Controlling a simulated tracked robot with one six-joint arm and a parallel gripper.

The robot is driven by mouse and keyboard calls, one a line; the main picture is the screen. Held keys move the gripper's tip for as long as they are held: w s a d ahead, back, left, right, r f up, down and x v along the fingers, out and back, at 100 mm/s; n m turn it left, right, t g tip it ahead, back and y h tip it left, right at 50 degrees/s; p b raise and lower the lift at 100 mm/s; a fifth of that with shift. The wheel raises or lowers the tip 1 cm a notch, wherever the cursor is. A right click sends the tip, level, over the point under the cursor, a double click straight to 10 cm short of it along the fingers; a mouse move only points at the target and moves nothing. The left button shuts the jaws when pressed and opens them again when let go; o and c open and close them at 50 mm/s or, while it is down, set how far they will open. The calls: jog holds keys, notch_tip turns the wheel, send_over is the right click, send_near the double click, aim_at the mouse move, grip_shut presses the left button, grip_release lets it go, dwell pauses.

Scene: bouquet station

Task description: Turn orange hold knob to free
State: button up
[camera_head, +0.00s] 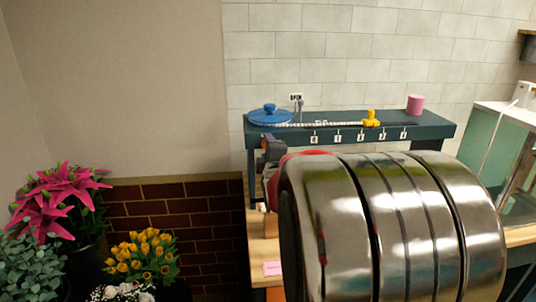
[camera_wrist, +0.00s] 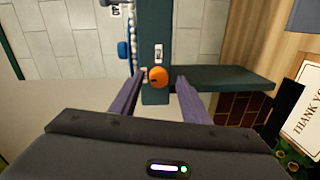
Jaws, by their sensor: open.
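The orange hold knob (camera_wrist: 158,77) is a small round knob with a short dark mark, on the dark teal frame (camera_wrist: 154,20) in the wrist view. A small white label (camera_wrist: 158,53) sits beside it, its text too small to read. My gripper (camera_wrist: 158,98) is open, with one finger on each side of the knob in the picture. I see no clear contact, and I cannot tell how far the tips are from the knob in depth. In the head view the knob is not visible, and my large shiny arm covers much of the right side.
The teal bench (camera_head: 437,130) carries a blue lid-like disc (camera_head: 269,117), a yellow slider-like piece (camera_head: 371,118) and a pink cylinder (camera_head: 415,104). Pink flowers (camera_head: 55,198) and yellow flowers (camera_head: 142,256) stand at left. A glass-sided case (camera_head: 484,140) is at right.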

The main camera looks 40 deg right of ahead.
jog(key=shift+s, duration=0.1)
jog(key=f+v, duration=0.1)
jog(key=v, duration=1.2)
jog(key=shift+a+r, duration=0.25)
jog(key=shift+r, duration=0.15)
jog(key=shift+s, duration=0.1)
jog(key=a+f+m+g+y, duration=0.2)
jog(key=a+f+y, duration=0.1)
jog(key=a, duration=0.4)
jog(key=a+f+m+g+y, duration=0.1)
jog(key=a+f+m+y, duration=0.2)
jog(key=a, duration=0.5)
jog(key=s+a+f+m+g+y, duration=0.1)
jog(key=s+a+f+m+g, duration=0.1)
jog(key=s+a, duration=0.4)
jog(key=s+a+f+m+g+y, duration=0.2)
jog(key=s+a+f+g, duration=0.1)
jog(key=s+a, duration=0.4)
jog(key=shift+a+m+g+y, duration=0.3)
jog(key=shift+a, duration=0.3)
